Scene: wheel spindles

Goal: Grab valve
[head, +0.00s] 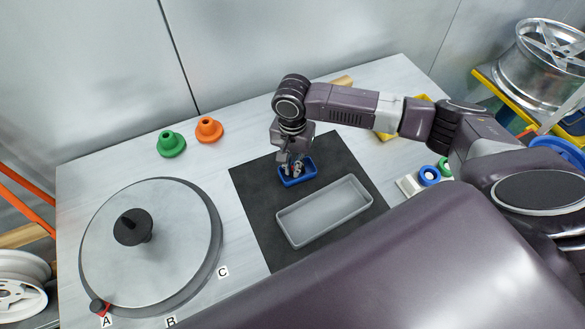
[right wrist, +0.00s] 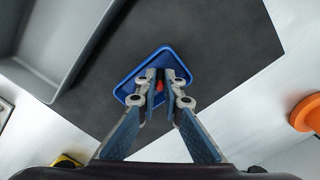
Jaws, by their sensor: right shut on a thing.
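A small blue tray (head: 309,172) lies on the black mat, and it also shows in the right wrist view (right wrist: 128,88). My right gripper (head: 292,168) points down into this tray. In the right wrist view its two fingers (right wrist: 160,84) come close together over the tray, with a small red-orange piece (right wrist: 159,86), likely the valve, between them. The right gripper is shut on it. Most of the piece is hidden by the fingers. My left gripper is not in view.
A grey tray (head: 283,216) lies beside the blue one on the black mat (head: 258,188). A round turntable (head: 175,212) fills the left. Blue and green rings lie right of the mat.

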